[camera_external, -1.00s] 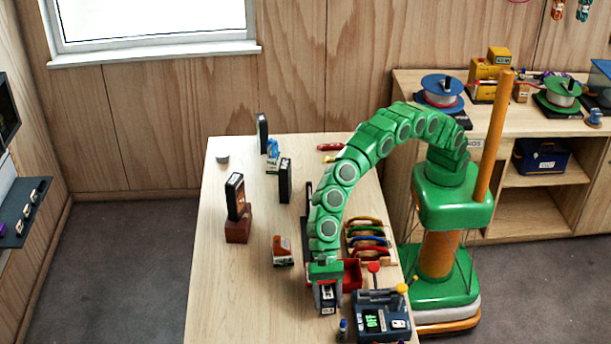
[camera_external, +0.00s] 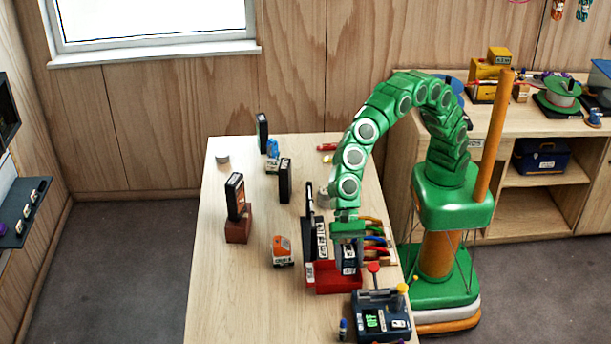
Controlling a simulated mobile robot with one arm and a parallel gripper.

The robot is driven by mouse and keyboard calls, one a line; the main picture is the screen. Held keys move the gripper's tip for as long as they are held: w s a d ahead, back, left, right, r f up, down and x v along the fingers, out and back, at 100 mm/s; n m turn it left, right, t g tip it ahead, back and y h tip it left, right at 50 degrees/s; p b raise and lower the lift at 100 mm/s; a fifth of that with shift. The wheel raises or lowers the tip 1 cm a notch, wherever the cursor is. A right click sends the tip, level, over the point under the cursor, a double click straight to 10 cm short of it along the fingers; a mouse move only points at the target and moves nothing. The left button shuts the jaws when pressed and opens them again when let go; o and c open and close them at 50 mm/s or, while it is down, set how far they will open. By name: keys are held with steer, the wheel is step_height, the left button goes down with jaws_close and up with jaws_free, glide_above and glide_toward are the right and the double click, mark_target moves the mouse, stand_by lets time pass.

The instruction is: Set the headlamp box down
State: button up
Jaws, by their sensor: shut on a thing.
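My gripper (camera_external: 348,250) points down over the right part of a red tray (camera_external: 338,283) near the front right of the table. It is shut on a small dark box with white labels (camera_external: 349,268), which I take to be the headlamp box. The box is upright, and its top is hidden by the gripper. Whether its bottom touches the tray cannot be told. Other dark boxes with white labels (camera_external: 321,238) stand just left of it at the tray.
A rack with coloured curved pieces (camera_external: 376,240) is behind right. An orange and white item (camera_external: 283,250) lies left. Upright dark panels (camera_external: 285,180) stand farther back. The left front table is clear.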

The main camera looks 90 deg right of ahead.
steer(key=shift+s+d+r, duration=0.55)
steer(key=shift+s+d, duration=0.15)
steer(key=shift+d, duration=0.15)
steer(key=shift+s+d+r, duration=0.5)
steer(key=shift+s+d, duration=0.2)
steer(key=shift+d, duration=0.15)
